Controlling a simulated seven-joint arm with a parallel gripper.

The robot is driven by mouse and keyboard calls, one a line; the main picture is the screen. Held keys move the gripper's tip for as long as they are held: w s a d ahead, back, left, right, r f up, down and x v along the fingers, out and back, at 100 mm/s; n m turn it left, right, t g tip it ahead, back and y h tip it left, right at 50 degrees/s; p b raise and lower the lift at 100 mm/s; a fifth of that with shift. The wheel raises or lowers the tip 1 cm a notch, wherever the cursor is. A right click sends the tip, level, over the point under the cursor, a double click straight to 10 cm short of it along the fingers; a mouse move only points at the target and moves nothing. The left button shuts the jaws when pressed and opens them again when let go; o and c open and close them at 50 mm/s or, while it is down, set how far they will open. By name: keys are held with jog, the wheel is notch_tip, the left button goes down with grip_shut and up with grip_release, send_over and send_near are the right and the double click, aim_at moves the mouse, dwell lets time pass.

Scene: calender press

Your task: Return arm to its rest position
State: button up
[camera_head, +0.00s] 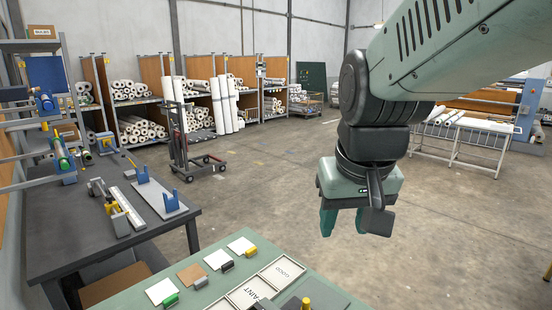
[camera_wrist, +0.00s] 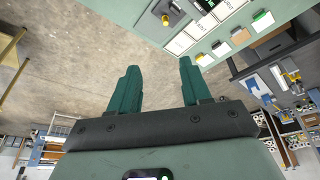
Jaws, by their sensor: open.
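My gripper (camera_head: 352,222) hangs from the arm at the right of the middle in the head view, pointing down over bare floor. It is beyond the green table (camera_head: 205,283) and to the right of it. In the wrist view my gripper (camera_wrist: 158,88) shows two green fingers spread apart with nothing between them. The fingers touch nothing that I can see. The upper arm reaches in from the top right of the head view.
The green table holds several sample cards, small coloured clips and a framed tray (camera_head: 262,287). A dark workbench (camera_head: 110,215) with fixtures stands left. A trolley (camera_head: 190,150) and shelves of rolls stand behind. A white rack (camera_head: 465,140) stands right. Open floor lies around my gripper.

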jog(key=s+r+t, duration=0.1)
jog(key=s+r, duration=0.1)
jog(key=s, duration=0.9)
jog(key=shift+s+d+r+t, duration=0.2)
jog(key=shift+d+t, duration=0.2)
jog(key=shift+d, duration=0.05)
jog(key=shift+o, duration=0.4)
jog(key=shift+o, duration=1.2)
jog(key=shift+w, duration=0.15)
jog(key=o, duration=0.7)
jog(key=w+a+n+g, duration=0.1)
jog(key=w, duration=0.1)
jog(key=w+a+n, duration=0.1)
jog(key=w+a, duration=0.1)
jog(key=w+a+n+g, duration=0.1)
jog(key=w, duration=0.2)
jog(key=shift+a+r+n+g, duration=0.15)
jog(key=shift+n+g, duration=0.15)
jog(key=shift+c, duration=0.2)
jog(key=w+a+f+n+g, duration=0.3)
jog(key=w+a+f+n, duration=0.1)
jog(key=w+a, duration=0.3)
notch_tip(320, 180, down, 10)
jog(key=shift+n, duration=0.3)
jog(key=shift+r, duration=0.25)
